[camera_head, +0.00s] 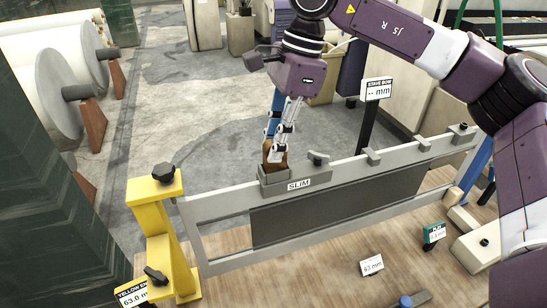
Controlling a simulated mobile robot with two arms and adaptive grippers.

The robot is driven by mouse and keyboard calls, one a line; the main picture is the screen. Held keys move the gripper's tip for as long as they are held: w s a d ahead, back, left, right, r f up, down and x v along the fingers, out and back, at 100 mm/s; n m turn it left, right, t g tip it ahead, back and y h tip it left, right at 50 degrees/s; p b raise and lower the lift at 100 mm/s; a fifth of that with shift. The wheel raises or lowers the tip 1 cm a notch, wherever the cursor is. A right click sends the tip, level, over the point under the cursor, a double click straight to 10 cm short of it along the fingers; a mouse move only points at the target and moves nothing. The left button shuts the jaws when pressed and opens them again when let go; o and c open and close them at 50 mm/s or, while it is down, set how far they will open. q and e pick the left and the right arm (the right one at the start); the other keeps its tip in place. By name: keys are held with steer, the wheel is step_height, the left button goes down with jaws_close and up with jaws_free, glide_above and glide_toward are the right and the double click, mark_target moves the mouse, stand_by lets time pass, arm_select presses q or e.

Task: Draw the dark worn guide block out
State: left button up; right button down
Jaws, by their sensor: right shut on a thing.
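The dark brown guide block (282,163) stands at the grey holder labelled SLIM (285,181) on the top rail of the grey frame. Its lower end is hidden by the holder's front wall, and I cannot tell how deep it sits. My right gripper (275,153) points down from above and is shut on the block's upper part. A small grey clamp lever (318,158) is on the holder to the right of the block. My left gripper is not in view.
A yellow post (168,240) with dark knobs stands at the frame's left end. A dark panel (340,205) fills the frame's middle. A display sign (378,90) stands behind.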

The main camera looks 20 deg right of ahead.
steer(key=shift+r, duration=0.2)
steer(key=shift+a+r+p+v, duration=0.1)
steer(key=shift+a+p+v, duration=0.3)
steer(key=shift+p+v, duration=1)
steer(key=shift+a+r+p+v, duration=0.1)
steer(key=shift+a+p+v, duration=0.25)
steer(key=shift+p+v, duration=1.05)
steer(key=shift+a+r+p+v, duration=0.1)
steer(key=shift+a+p+v, duration=0.5)
steer(key=shift+v, duration=1.3)
